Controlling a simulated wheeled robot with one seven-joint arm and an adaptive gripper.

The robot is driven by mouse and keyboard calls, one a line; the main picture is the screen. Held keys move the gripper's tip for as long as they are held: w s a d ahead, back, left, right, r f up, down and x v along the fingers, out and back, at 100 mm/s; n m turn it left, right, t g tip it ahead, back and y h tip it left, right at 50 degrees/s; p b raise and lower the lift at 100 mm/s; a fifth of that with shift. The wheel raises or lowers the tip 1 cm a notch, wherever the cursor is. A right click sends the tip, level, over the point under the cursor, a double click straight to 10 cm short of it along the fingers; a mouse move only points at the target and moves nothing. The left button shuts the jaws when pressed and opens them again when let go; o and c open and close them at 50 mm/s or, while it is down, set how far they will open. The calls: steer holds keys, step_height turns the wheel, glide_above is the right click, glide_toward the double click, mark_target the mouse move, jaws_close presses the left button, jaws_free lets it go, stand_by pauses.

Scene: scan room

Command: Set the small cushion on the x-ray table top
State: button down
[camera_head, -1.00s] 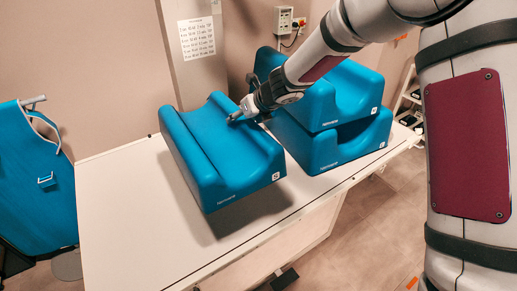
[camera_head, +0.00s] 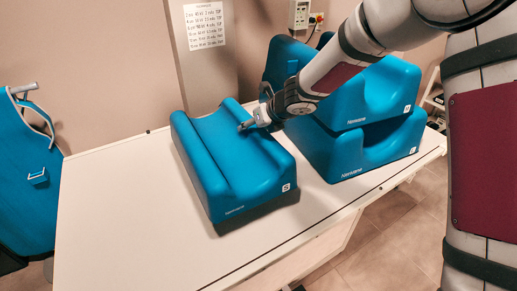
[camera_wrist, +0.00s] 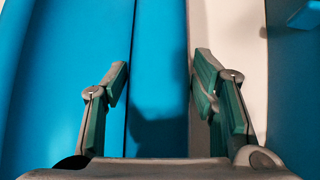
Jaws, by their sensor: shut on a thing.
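The small blue cushion (camera_head: 225,160), marked with a white label at its front corner, is over the white x-ray table top (camera_head: 120,215). It looks level, with its shadow close beneath its front and right edges. I cannot tell whether its underside touches the table. My gripper (camera_head: 246,125) is shut on the cushion's upper right part, coming from the right. In the wrist view, my gripper's fingers (camera_wrist: 162,68) stand on either side of a blue cushion section; the right finger is beside a pale strip. The fingertip contact is partly hidden.
Two larger blue cushions (camera_head: 375,145) are stacked at the table's right rear, close to the small one and behind my arm. A blue chair (camera_head: 25,190) stands left of the table. The table's left and front parts are clear.

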mark_target(272, 137)
steer(key=shift+f+b, duration=0.95)
steer(key=shift+f, duration=2.9)
steer(key=c, duration=0.6)
jaws_free()
steer(key=shift+b, duration=0.3)
steer(key=shift+c, duration=0.2)
steer(key=p+v, duration=0.1)
steer(key=v, duration=1)
steer(key=shift+s+d+r+p, duration=0.2)
steer(key=shift+s+p, duration=0.1)
steer(key=shift+p, duration=0.1)
steer(key=shift+r, duration=0.1)
steer(key=shift+d, duration=0.15)
